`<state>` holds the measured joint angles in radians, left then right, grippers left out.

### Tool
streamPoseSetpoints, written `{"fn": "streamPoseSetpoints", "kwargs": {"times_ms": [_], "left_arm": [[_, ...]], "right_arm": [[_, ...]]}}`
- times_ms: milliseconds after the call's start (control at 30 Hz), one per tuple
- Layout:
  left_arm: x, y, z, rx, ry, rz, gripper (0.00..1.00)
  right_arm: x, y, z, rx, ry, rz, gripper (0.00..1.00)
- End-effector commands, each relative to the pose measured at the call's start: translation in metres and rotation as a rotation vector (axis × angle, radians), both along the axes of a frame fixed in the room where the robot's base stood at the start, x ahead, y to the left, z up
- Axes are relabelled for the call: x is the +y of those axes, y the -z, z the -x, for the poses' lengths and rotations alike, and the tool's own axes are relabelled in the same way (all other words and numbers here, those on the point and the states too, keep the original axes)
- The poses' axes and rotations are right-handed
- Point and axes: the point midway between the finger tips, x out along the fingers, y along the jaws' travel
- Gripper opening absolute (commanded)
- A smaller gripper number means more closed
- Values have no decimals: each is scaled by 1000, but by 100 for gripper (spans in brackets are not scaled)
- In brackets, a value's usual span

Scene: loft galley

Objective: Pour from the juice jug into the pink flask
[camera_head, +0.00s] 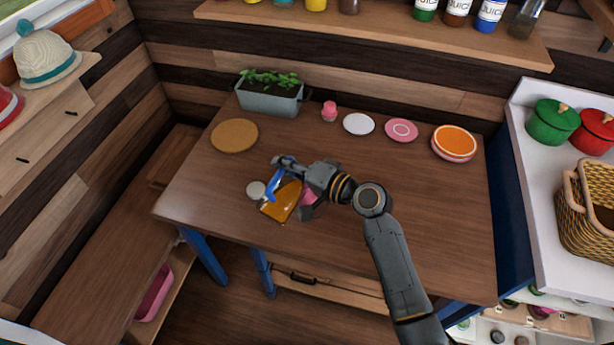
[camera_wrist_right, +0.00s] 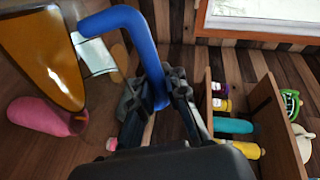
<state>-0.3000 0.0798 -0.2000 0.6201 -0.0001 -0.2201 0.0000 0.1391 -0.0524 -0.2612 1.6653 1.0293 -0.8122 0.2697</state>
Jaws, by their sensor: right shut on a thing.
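The juice jug (camera_head: 281,203) has a clear body with orange-amber juice and a blue handle. It is tilted over the table. My right gripper (camera_head: 283,166) is shut on the blue handle; in the right wrist view the fingers (camera_wrist_right: 158,95) close around it, with the jug body (camera_wrist_right: 45,48) at upper left. The pink flask (camera_head: 309,196) is beside the jug, partly hidden by the jug and gripper. In the right wrist view the flask (camera_wrist_right: 38,115) shows below the jug. I cannot see a stream of juice or the flask's fill. My left gripper is not in view.
A pale round thing (camera_head: 256,190) is next to the jug. A tan round mat (camera_head: 235,136), a planter (camera_head: 268,98), a small pink item (camera_head: 329,111) and several plates (camera_head: 359,124) line the table's back. The table's right part (camera_head: 445,220) is clear.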

Motion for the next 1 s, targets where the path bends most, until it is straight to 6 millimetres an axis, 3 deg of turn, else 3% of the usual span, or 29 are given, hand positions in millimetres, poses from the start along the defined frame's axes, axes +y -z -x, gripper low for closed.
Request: {"fn": "streamPoseSetpoints", "kwargs": {"times_ms": [1000], "left_arm": [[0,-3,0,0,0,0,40]], "right_arm": [[-3,-4,-5,21,0,-17,0]]}}
